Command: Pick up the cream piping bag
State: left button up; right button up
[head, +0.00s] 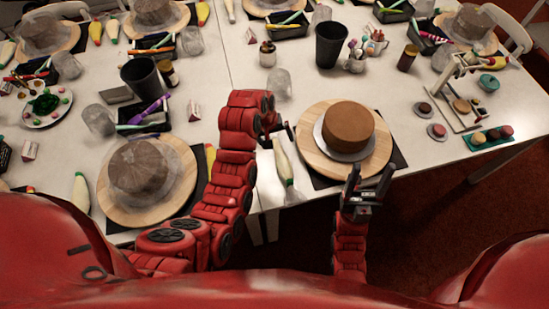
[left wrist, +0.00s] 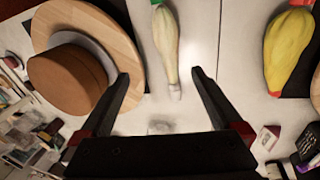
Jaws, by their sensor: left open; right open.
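The cream piping bag (head: 282,163) lies on the white table between the two front turntables. It is pale cream with a green end toward me. In the left wrist view the cream piping bag (left wrist: 166,45) lies between and beyond my open fingers, its narrow pale end toward the gripper. My left gripper (head: 278,135) is open and empty above the far end of the bag; it also shows in the left wrist view (left wrist: 159,73). I cannot tell its exact height. My right gripper (head: 371,174) is open and empty at the front edge of the right turntable.
A brown cake (head: 347,126) stands on the right wooden turntable (head: 310,150), close beside the bag. A covered cake (head: 140,172) is on the left turntable. A yellow piping bag (left wrist: 288,50) lies right in the wrist view. A dark cup (head: 329,45) stands farther back.

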pick_arm(q)
jog(key=s, duration=0.1)
jog(key=b, duration=1.2)
send_near(283, 164)
jog(key=shift+g, duration=0.4)
jog(key=x, duration=0.5)
jog(key=shift+w+d, duration=0.15)
jog(key=shift+w, duration=0.2)
jog(key=shift+d+f, duration=0.1)
jog(key=shift+f, duration=0.15)
jog(key=shift+f+p, duration=0.1)
jog(key=shift+p, duration=0.25)
jog(key=p+x, duration=0.2)
jog(key=x, duration=0.1)
jog(key=shift+f, duration=0.35)
jog(key=shift+w+f+p, duration=0.1)
jog(key=shift+f+p, duration=0.2)
jog(key=shift+f, duration=0.35)
jog(key=c, duration=0.8)
